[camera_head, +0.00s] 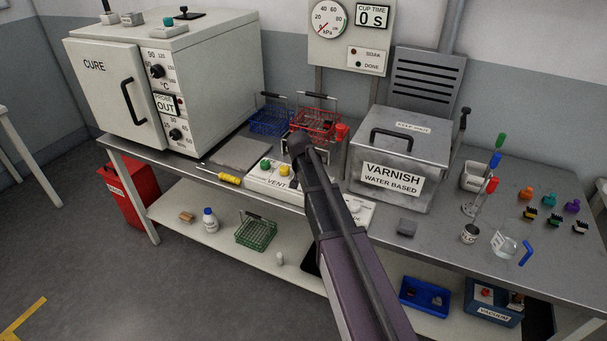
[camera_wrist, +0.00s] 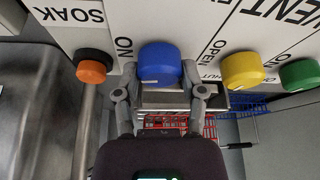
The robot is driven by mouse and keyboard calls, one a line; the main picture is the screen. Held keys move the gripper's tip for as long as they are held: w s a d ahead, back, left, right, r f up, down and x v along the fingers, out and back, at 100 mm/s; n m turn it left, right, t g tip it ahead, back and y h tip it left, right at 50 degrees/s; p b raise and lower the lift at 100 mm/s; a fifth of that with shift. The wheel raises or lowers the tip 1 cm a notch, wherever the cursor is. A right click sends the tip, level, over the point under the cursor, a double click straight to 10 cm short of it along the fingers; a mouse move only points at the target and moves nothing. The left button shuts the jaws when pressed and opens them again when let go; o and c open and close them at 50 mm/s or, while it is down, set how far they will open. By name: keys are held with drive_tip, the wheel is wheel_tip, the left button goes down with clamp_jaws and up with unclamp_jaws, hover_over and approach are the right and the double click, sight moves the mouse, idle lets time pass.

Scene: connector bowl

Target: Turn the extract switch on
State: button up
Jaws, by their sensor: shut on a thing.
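In the wrist view a blue round knob (camera_wrist: 158,62) stands on a white panel (camera_wrist: 215,20), with the word ON printed beside it. Its own name label is not readable, so I cannot confirm from lettering that it is the extract switch. My gripper (camera_wrist: 159,78) has one finger on each side of the blue knob and is shut on it. In the head view my gripper (camera_head: 298,145) is over the right part of the white panel (camera_head: 262,184) marked VENT, and my arm hides the blue knob.
A yellow knob (camera_wrist: 243,70) and a green knob (camera_wrist: 299,75) sit right of the blue one in the wrist view; an orange knob (camera_wrist: 93,66) by SOAK sits left. Red (camera_head: 316,124) and blue (camera_head: 270,120) wire baskets stand behind the panel. A varnish tank (camera_head: 372,150) is to the right.

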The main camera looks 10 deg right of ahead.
drive_tip(key=shift+m+g+h, duration=0.3)
drive_tip(key=shift+m, duration=0.8)
drive_tip(key=o, duration=1.1)
drive_tip(key=shift+o, duration=0.2)
